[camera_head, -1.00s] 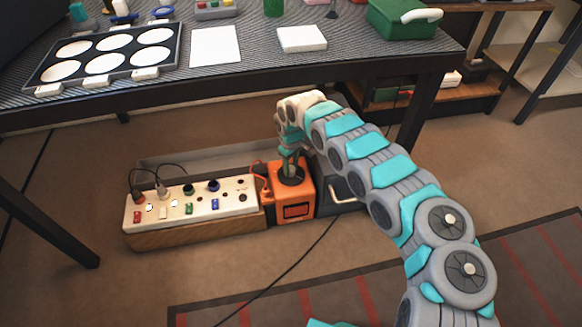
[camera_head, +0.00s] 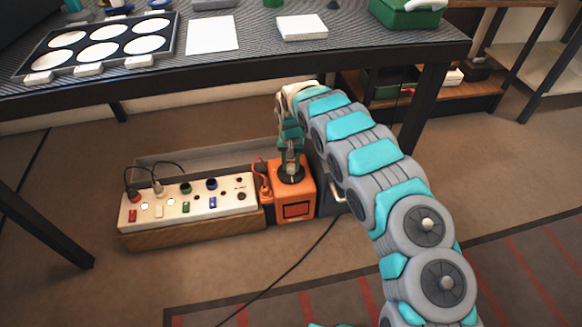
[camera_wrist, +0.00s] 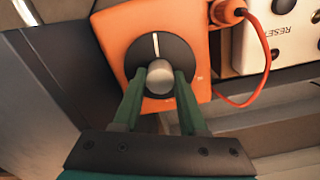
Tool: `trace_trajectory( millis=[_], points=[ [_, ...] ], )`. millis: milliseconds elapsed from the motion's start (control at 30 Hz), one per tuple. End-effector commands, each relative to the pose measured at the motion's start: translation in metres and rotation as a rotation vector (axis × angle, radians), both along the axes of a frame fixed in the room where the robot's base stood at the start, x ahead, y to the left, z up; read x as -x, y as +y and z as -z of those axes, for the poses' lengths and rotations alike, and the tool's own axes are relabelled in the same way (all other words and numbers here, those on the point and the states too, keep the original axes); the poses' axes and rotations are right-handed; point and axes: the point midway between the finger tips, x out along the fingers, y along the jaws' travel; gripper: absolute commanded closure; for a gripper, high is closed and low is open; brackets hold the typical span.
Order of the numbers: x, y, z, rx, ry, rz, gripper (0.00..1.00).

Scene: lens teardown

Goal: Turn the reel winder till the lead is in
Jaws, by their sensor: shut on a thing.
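The reel winder is an orange box (camera_head: 295,207) on the floor under the table. On it is a black disc (camera_wrist: 139,58) with a white line and a round grey knob (camera_wrist: 160,78) standing up from it. My gripper (camera_wrist: 157,88) is shut on the knob, one green finger on each side. In the head view my gripper (camera_head: 291,165) reaches down onto the disc from above. The orange lead (camera_wrist: 262,75) runs from an orange plug at the box's edge and loops beside the white panel. Its far end is hidden.
A white socket panel (camera_head: 188,207) with coloured switches and plugged-in black cords adjoins the winder on the left. A grey box with a handle (camera_head: 336,192) stands on its right. The table edge (camera_head: 230,70) is above and behind. Open floor lies in front, crossed by a black cable.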

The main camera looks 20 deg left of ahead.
Motion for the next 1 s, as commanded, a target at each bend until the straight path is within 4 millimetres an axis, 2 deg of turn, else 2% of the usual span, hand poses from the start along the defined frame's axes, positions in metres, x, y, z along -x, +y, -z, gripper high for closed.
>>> trace_trajectory(
  millis=[400,967,1000],
  points=[
    [-0.0016,0.0008,-0.0010,-0.003,-0.005,0.204,1.00],
    [-0.0015,0.0007,-0.0014,-0.003,-0.005,0.237,1.00],
    [-0.0015,0.0007,-0.0014,-0.003,-0.005,0.237,0.58]
  ],
)
